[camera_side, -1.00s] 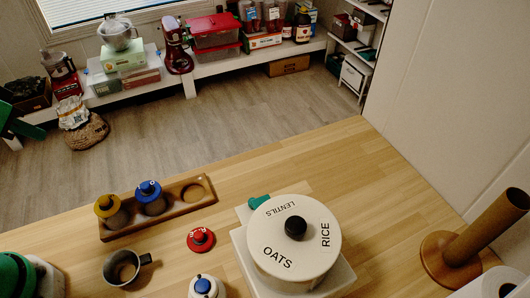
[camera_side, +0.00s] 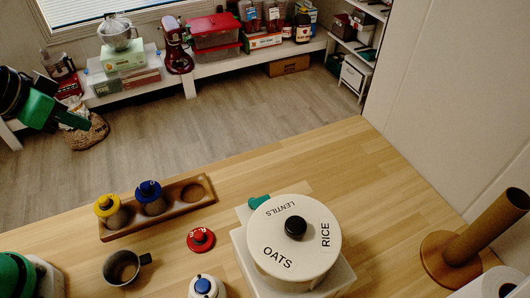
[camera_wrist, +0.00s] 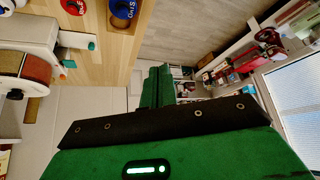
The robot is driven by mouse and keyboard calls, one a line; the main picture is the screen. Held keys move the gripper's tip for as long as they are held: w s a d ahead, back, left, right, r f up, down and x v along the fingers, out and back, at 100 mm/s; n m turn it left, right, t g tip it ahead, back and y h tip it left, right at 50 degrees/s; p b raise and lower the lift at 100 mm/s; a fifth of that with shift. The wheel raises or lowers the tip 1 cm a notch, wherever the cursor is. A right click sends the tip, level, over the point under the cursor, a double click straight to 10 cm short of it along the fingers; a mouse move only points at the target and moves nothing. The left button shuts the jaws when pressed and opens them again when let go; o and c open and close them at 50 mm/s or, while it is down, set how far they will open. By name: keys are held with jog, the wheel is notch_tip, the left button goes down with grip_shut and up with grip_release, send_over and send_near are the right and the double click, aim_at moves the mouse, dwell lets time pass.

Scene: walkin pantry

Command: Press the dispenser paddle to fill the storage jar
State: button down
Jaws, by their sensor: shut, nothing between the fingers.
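The dispenser (camera_side: 296,240) is a round cream drum labelled OATS, RICE and LENTILS with a black knob, on a white base. A teal paddle (camera_side: 259,202) sticks out at its back left. In the wrist view the dispenser (camera_wrist: 25,70) is at the left, with teal paddles (camera_wrist: 68,64) beside it. Jars with yellow (camera_side: 107,206) and blue (camera_side: 150,191) lids stand in a wooden tray (camera_side: 190,208). I cannot tell which vessel is the storage jar. My green gripper (camera_wrist: 156,78) is shut and empty. It is at the far left in the side view, away from the dispenser.
A red lid (camera_side: 201,240) and an open grey cup (camera_side: 122,267) lie at the front of the table. A white jar with a blue top (camera_side: 204,287) is near the front edge. A brown upright holder (camera_side: 470,245) stands at the right. The table's back right is clear.

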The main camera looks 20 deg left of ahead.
jog(key=d+f+m+h, duration=0.3)
jog(key=d+m+h, duration=0.2)
jog(key=d, duration=2)
jog(key=shift+w+m, duration=0.25)
jog(key=shift+m, duration=0.55)
jog(key=shift+d+f, duration=0.1)
send_over(253, 205)
jog(key=shift+f, duration=5.5)
